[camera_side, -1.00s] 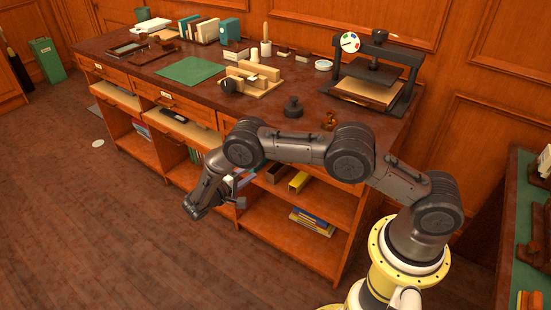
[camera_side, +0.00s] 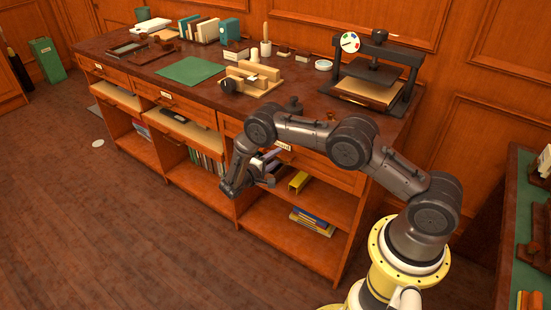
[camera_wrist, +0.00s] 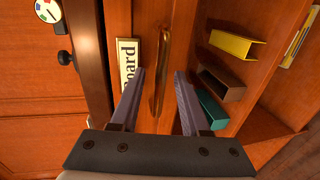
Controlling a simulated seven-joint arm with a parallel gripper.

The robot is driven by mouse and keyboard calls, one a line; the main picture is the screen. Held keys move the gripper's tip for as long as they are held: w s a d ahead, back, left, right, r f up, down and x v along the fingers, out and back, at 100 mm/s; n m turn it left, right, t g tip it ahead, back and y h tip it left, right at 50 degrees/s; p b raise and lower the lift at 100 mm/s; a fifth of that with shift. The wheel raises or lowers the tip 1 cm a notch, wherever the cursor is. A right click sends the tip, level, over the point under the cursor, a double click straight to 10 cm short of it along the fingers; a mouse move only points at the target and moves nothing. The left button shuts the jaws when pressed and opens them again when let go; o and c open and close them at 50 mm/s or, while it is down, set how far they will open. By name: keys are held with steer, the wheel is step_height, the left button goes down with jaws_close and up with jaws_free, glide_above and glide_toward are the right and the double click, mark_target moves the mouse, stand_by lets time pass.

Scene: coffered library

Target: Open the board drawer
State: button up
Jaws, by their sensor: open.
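The board drawer (camera_side: 325,170) is in the desk front below the press, at the right end of the desk. Its front looks flush with the desk. In the wrist view, a pale label plate (camera_wrist: 127,60) reading "Board" sits left of a long brass handle (camera_wrist: 163,75) on the drawer front. My gripper (camera_wrist: 160,74) is open, one finger on each side of the handle as seen there. I cannot tell whether the fingertips reach past the handle or touch it. In the side view, my gripper (camera_side: 274,158) is close to the drawer front, partly hidden by its own wrist.
Below the drawer is an open shelf with a yellow holder (camera_side: 298,181) and several books (camera_side: 312,222). A press (camera_side: 375,78) stands on the desk top above. Two pale boards (camera_side: 187,129) stick out under the drawers farther left.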

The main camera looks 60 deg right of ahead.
steer(key=shift+d, duration=0.2)
jaws_close()
stand_by(1.4)
